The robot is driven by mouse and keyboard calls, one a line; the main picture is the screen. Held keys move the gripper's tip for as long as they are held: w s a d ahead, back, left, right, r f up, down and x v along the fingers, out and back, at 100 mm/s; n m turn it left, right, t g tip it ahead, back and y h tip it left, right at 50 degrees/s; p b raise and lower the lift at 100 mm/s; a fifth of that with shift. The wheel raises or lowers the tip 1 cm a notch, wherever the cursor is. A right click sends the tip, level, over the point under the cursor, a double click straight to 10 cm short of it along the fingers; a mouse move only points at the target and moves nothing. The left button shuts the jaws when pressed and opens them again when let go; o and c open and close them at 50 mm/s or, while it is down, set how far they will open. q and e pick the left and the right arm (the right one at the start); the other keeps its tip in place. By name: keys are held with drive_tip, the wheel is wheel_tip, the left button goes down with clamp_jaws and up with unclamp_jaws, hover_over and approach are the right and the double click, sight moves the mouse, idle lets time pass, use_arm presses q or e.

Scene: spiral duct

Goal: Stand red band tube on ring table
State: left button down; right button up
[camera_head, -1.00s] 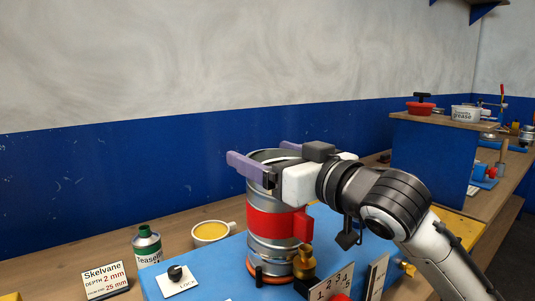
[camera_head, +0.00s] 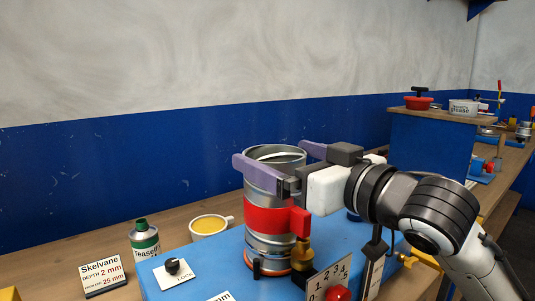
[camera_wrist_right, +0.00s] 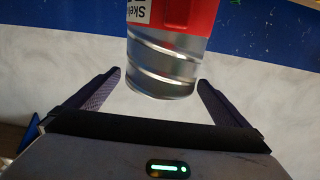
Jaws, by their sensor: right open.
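The red band tube (camera_head: 258,187) is a ribbed metal cylinder with a red band around it, standing upright on the blue ring table (camera_head: 205,255). An orange ring (camera_head: 275,271) shows around its foot; how the foot seats is partly hidden. My right gripper (camera_head: 270,153) is open near the tube's upper end, its purple fingers on either side of it. In the right wrist view the tube (camera_wrist_right: 165,65) lies between and ahead of the fingertips (camera_wrist_right: 160,76), with a gap on each side. My left gripper is not in view.
A brass fitting (camera_head: 302,252) stands close beside the tube. A number plate (camera_head: 329,279) and lock knob (camera_head: 173,266) are on the blue table. A yellow-filled cup (camera_head: 209,226), green can (camera_head: 145,242) and Skelvane sign (camera_head: 102,275) stand at left.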

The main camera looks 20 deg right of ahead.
sight(296, 162)
drive_tip(key=v, duration=0.5)
drive_tip(key=shift+s, duration=0.2)
